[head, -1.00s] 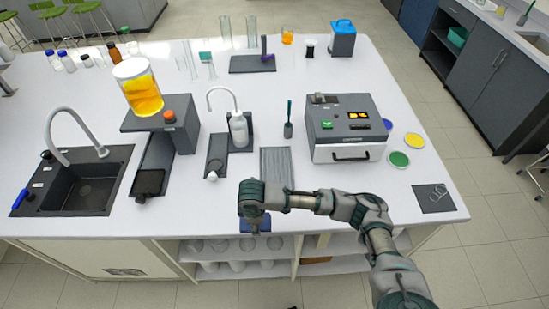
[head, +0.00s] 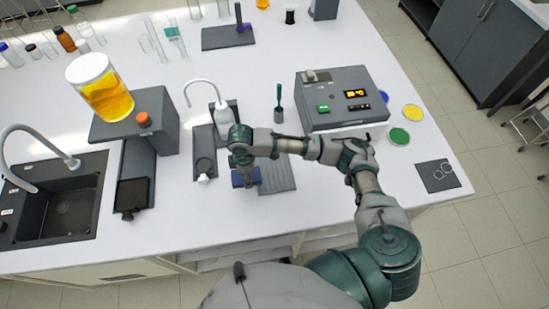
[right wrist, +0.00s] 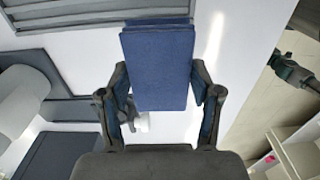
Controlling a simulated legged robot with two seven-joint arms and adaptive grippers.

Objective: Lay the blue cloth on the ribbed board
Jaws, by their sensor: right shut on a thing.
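The blue cloth (head: 245,178) is a small folded rectangle held in my right gripper (head: 243,168). In the right wrist view the cloth (right wrist: 158,65) sits flat between the two fingers of the gripper (right wrist: 160,88), and its far end overlaps the ribbed board (right wrist: 85,14). In the head view the grey ribbed board (head: 278,176) lies flat on the white table, and the cloth is at its left side near the front. I cannot tell how high the cloth is above the table. My left gripper is not in view.
A grey instrument box (head: 340,98) stands behind and right of the board. A white wash bottle (head: 224,115) stands behind left, and a dark tray (head: 203,150) lies left. An amber jar (head: 103,88) stands on a grey block. The sink (head: 60,205) is far left.

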